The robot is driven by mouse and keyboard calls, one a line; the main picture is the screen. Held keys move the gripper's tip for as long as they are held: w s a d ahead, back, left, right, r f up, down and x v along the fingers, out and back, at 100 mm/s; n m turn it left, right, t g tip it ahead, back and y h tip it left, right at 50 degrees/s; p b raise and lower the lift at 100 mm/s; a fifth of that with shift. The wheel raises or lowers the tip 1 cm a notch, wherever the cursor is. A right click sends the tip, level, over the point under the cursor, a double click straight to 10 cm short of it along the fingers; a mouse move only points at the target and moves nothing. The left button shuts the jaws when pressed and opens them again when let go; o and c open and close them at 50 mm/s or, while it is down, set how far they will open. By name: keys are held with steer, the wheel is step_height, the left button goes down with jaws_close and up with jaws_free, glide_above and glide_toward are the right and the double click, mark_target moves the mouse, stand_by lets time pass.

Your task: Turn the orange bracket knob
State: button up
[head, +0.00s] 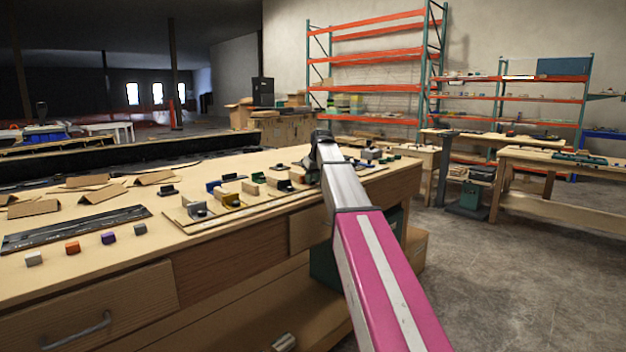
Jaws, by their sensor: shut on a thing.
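My gripper (312,172) is at the far right part of the workbench (140,258), at the end of my pink and silver arm. It is low over a row of small brackets and is shut on a small part there, which the arm and fingers mostly hide. I cannot make out that part's colour or how far it is turned. No orange bracket knob shows clearly.
White, orange (72,247), purple and grey-green cubes lie along the bench's front edge. A dark flat rail (75,228) and folded cardboard pieces (102,194) lie behind them. Small blocks stand right of my gripper. The concrete floor (500,270) at right is clear.

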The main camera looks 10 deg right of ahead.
steer(key=shift+m, duration=0.3)
steer(key=o, duration=0.7)
steer(key=v, duration=1.1)
steer(key=shift+a, duration=0.15)
steer(key=shift+o, duration=0.2)
